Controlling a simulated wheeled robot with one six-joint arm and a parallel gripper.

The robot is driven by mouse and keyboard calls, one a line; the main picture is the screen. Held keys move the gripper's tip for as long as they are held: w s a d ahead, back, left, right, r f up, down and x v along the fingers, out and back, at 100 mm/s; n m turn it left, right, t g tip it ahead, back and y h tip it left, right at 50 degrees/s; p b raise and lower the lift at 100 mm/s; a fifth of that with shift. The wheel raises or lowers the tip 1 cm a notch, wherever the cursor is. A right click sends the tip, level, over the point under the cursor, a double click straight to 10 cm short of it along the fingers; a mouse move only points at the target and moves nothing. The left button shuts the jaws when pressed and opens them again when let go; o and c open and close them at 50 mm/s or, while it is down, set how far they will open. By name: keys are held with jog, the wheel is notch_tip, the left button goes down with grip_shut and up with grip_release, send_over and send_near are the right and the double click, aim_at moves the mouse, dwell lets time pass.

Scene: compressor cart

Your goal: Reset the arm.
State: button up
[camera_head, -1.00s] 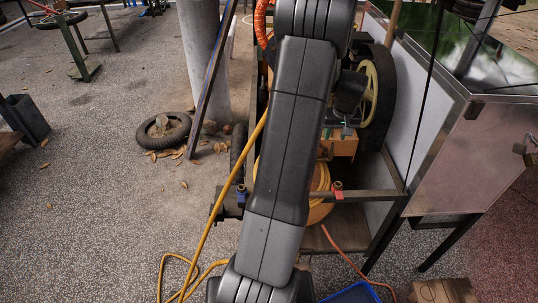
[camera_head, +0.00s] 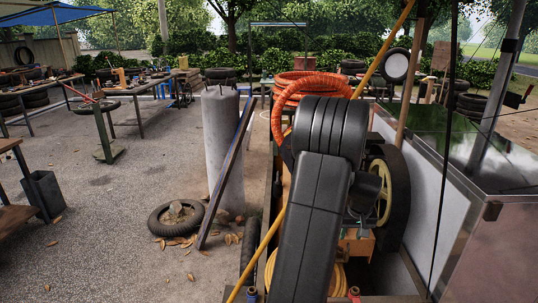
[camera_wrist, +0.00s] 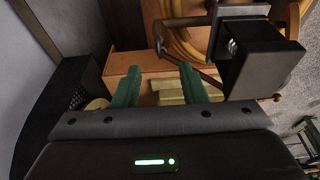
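My gripper (camera_wrist: 160,82) shows in the wrist view with two green fingers spread apart. Pale yellowish pieces (camera_wrist: 170,92) show behind the gap, and I cannot tell how far beyond the fingers they are. An orange-brown box-like part (camera_wrist: 122,64) lies just past the fingertips. In the head view my arm rises up the middle and bends over at the top, in front of the compressor cart. The cart's wheel with a yellow hub (camera_head: 396,200) stands right of my arm.
A dark block (camera_wrist: 262,62) sits close right of the fingers. A coiled orange hose (camera_head: 310,84) lies atop the cart. A metal-sided bench (camera_head: 490,250) stands at right.

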aim_at(349, 244)
jog(key=b+x, duration=0.1)
jog(key=x, duration=0.1)
jog(key=s+b+x, duration=0.1)
jog(key=x, duration=0.1)
jog(key=shift+f, duration=0.15)
